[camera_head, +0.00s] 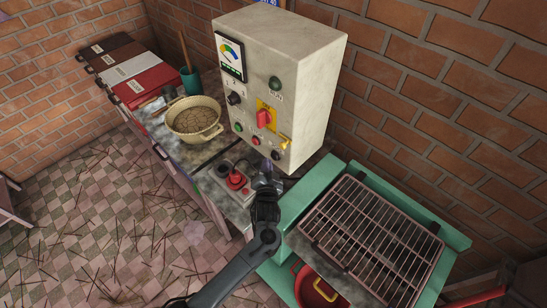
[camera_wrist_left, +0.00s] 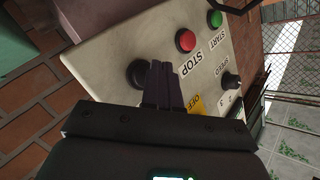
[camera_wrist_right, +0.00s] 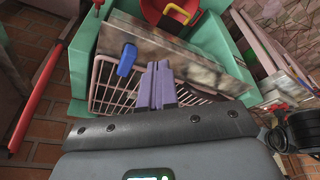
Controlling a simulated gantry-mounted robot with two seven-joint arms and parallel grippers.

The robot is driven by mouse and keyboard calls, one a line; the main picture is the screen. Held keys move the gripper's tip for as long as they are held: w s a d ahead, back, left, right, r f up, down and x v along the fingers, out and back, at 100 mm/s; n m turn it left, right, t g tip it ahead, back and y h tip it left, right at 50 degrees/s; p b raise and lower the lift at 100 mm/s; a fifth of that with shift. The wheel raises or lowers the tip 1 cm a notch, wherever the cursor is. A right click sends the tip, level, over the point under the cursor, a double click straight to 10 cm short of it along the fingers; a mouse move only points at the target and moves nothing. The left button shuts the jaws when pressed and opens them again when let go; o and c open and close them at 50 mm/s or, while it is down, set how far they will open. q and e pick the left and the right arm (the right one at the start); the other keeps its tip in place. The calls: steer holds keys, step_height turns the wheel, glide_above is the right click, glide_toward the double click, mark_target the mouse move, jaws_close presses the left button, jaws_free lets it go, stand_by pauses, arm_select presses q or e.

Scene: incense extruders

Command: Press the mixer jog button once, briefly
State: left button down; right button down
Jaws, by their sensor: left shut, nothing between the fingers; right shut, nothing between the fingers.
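The control box (camera_head: 310,50) is cream-coloured, with its face towards the left. A black button (camera_head: 276,155) sits at the lower right of that face; no jog label on it is readable. In the left wrist view the black button (camera_wrist_left: 137,74) is right beside the fingertips, which cover part of its edge; I cannot tell whether they touch. My left gripper (camera_head: 266,168) is shut and empty, just below the box's lower edge in the head view. My right gripper (camera_wrist_right: 156,68) is shut and empty over a wire rack (camera_wrist_right: 115,90).
A red stop button (camera_wrist_left: 185,40) and green start button (camera_wrist_left: 215,19) are close by. A red rotary switch (camera_head: 263,118) is above the black button. A red joystick (camera_head: 236,179) stands below the box. A bowl (camera_head: 194,118) is left; a teal frame (camera_head: 440,232) is right.

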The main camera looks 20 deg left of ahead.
arm_select(q)
steer(key=shift+w+d, duration=0.2)
steer(key=shift+w, duration=0.05)
steer(key=shift+w+b, duration=0.2)
steer(key=shift+b, duration=0.1)
stand_by(0.4)
steer(key=shift+w+d, duration=0.2)
stand_by(0.7)
stand_by(0.7)
steer(key=shift+r, duration=0.1)
stand_by(0.5)
steer(key=shift+s+a+p, duration=0.45)
steer(key=shift+s+p, duration=0.3)
steer(key=shift+p, duration=0.05)
